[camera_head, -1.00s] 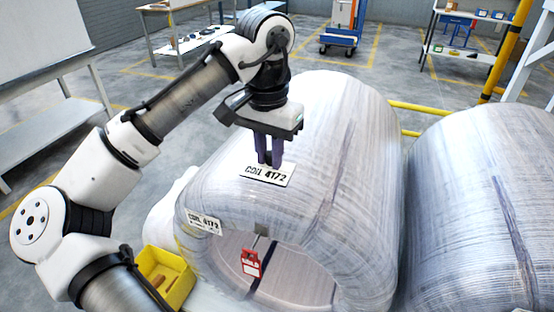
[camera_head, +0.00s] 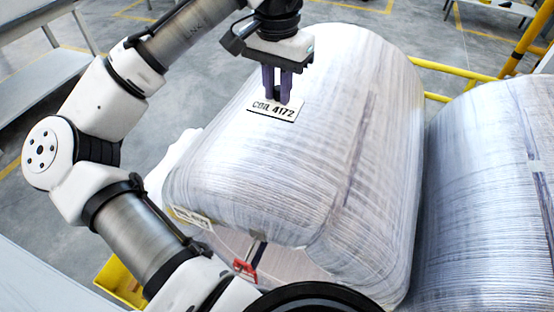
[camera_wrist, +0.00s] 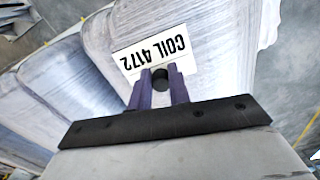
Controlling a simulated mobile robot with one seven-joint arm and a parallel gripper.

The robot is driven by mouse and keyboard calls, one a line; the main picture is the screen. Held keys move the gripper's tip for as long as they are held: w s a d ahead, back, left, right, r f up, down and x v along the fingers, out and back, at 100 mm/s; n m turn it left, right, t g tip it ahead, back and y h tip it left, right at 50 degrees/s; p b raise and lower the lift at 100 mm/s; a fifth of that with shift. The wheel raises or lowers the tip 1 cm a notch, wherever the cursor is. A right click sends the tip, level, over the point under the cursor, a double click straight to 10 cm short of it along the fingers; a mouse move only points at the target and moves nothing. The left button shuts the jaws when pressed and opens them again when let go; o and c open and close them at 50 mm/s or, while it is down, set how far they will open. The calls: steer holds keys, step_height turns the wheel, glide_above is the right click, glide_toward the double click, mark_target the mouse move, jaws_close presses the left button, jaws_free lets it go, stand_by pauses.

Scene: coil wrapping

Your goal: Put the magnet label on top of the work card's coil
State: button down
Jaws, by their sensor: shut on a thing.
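The magnet label (camera_head: 284,110) is a white plate reading "COIL 4172". My gripper (camera_head: 276,99) is shut on its dark round knob, with purple fingers pointing down. The label is at the upper face of the wrapped coil (camera_head: 340,150); I cannot tell whether it touches the wrap. In the wrist view, the label (camera_wrist: 150,54) lies just beyond the fingertips (camera_wrist: 160,80), with the coil behind it. A smaller printed label (camera_head: 190,217) is on the coil's front edge. A red tag (camera_head: 245,269) hangs at the coil's opening, partly hidden by my arm.
A second wrapped coil (camera_head: 490,190) stands close on the right. A yellow rail (camera_head: 455,70) runs behind. A yellow bin (camera_head: 120,284) is at the lower left, partly behind my arm. Grey open floor lies behind the coil.

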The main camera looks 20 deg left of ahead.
mark_target(278, 169)
step_height(278, 169, down, 19)
steer(key=b, duration=1.8)
steer(key=shift+f, duration=0.15)
steer(key=shift+s, duration=0.1)
steer(key=shift+f, duration=0.1)
steer(key=c, duration=1.3)
jaws_free()
step_height(278, 169, up, 12)
steer(key=p, duration=0.1)
steer(key=shift+a, duration=0.1)
